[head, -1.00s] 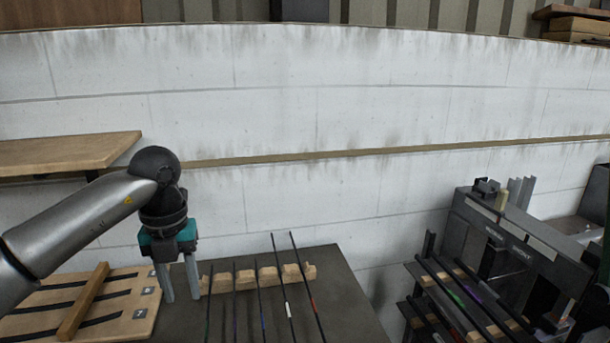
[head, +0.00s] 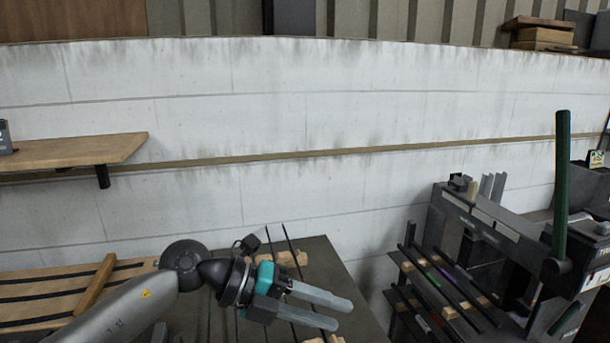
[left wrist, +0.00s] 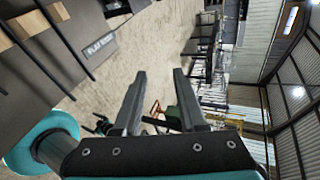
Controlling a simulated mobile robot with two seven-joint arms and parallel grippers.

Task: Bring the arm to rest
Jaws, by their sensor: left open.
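My left gripper (head: 338,312) shows in the head view at the lower middle, above the dark table (head: 330,262). Its two grey fingers point right, parted, with nothing between them. In the left wrist view the fingers (left wrist: 157,75) are also apart and empty, with open floor and room beyond them. My right gripper is in neither view.
Thin dark rods (head: 284,240) lie across a notched wooden rest (head: 290,258) on the table, partly hidden by my arm. A wooden rack (head: 40,288) is at left, below a wall shelf (head: 80,150). A dark machine with a rod rack (head: 440,285) and green post (head: 561,185) stands at right.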

